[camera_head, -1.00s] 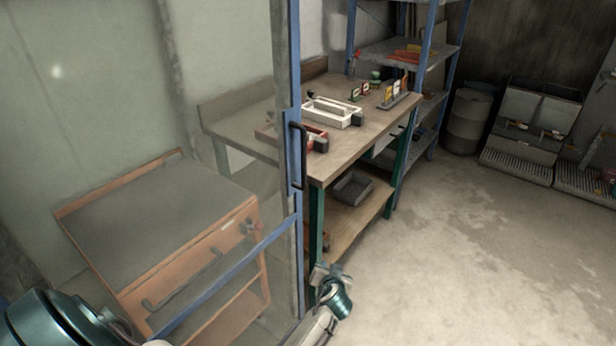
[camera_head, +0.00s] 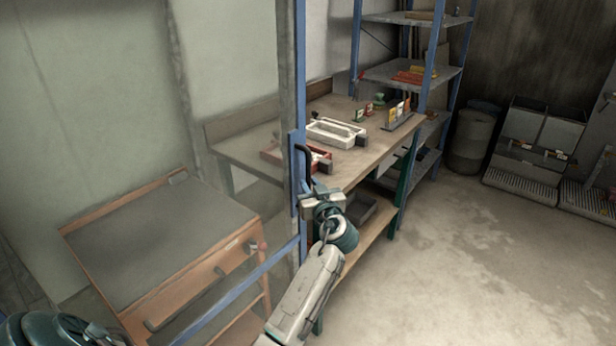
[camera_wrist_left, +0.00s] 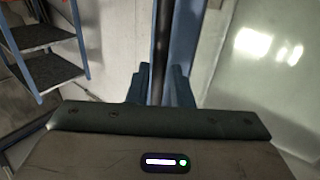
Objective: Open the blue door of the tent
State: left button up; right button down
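The tent door has a blue frame (camera_head: 298,80) around a clear panel and stands upright left of centre in the head view. Its black handle (camera_head: 305,163) is a vertical bar on the blue frame. My left gripper (camera_head: 309,194) is at the lower part of this handle. In the left wrist view the handle (camera_wrist_left: 161,40) runs down between the two dark bluish fingers (camera_wrist_left: 160,90), with the blue frame (camera_wrist_left: 183,45) just beside it. Whether the fingers press on the handle is not clear. My right gripper is out of view.
Behind the clear panel stands an orange-edged cart (camera_head: 150,240). A wooden workbench (camera_head: 345,175) with a white tray (camera_head: 335,132) is close behind the handle. Metal shelves (camera_head: 385,75) and a barrel (camera_head: 470,140) stand farther back. The floor at right is clear.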

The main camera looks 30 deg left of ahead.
pick_arm(q)
jog(key=shift+x, duration=1.3)
jog(key=shift+d, duration=0.1)
grip_shut()
jog(key=shift+f, duration=0.1)
